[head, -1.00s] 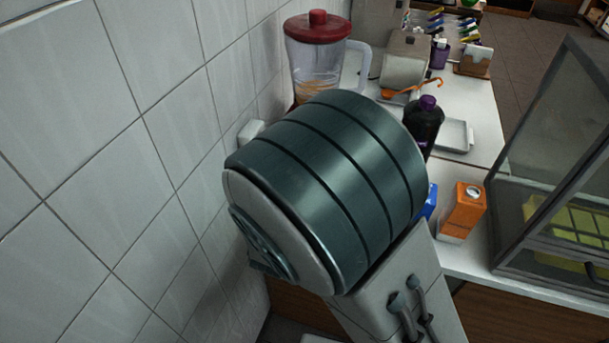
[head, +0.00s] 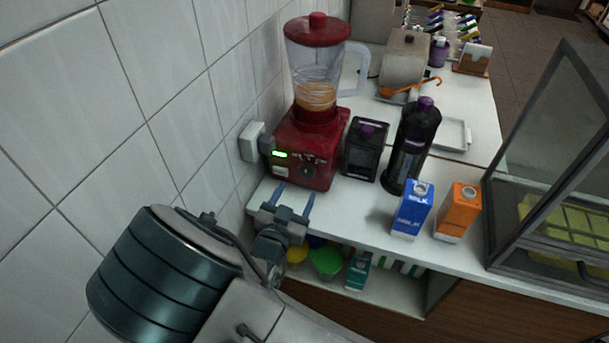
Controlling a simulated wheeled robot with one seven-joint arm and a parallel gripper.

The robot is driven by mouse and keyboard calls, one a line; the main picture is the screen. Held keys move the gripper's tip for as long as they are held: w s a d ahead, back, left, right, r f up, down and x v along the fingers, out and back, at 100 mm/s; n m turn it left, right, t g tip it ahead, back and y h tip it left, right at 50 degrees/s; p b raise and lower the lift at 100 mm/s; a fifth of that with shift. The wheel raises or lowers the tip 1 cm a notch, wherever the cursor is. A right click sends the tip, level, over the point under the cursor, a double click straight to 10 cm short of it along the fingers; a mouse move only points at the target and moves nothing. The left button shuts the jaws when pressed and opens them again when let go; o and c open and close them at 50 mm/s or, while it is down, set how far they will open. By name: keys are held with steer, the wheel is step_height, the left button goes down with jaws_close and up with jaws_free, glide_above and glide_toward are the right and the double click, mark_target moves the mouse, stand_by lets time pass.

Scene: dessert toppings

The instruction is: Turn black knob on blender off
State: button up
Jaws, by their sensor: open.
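The red blender (head: 300,150) stands on the white counter against the tiled wall, in the head view. Its clear jar (head: 316,80) has a red lid and holds something orange at the bottom. A dark round knob (head: 307,170) is on the front of its base, with a lit green display (head: 279,154) to the left. My gripper (head: 294,193) is in front of the base at the counter's near left edge. Its two blue-grey fingers are apart, empty and point toward the blender, below and left of the knob. I cannot tell if they touch the base.
A black box-shaped container (head: 362,152) and a dark bottle (head: 410,146) stand right of the blender. A blue milk carton (head: 411,212) and an orange carton (head: 457,214) are nearer right. A glass case (head: 555,165) is far right. A wall socket (head: 252,140) is left of the blender.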

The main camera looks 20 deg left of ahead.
mark_target(306, 174)
steer(key=w, duration=0.4)
steer(key=w+p, duration=0.1)
steer(key=w, duration=0.1)
steer(key=shift+w+d, duration=0.15)
steer(key=shift+d, duration=0.1)
steer(key=shift+c, duration=0.2)
steer(key=c, duration=0.9)
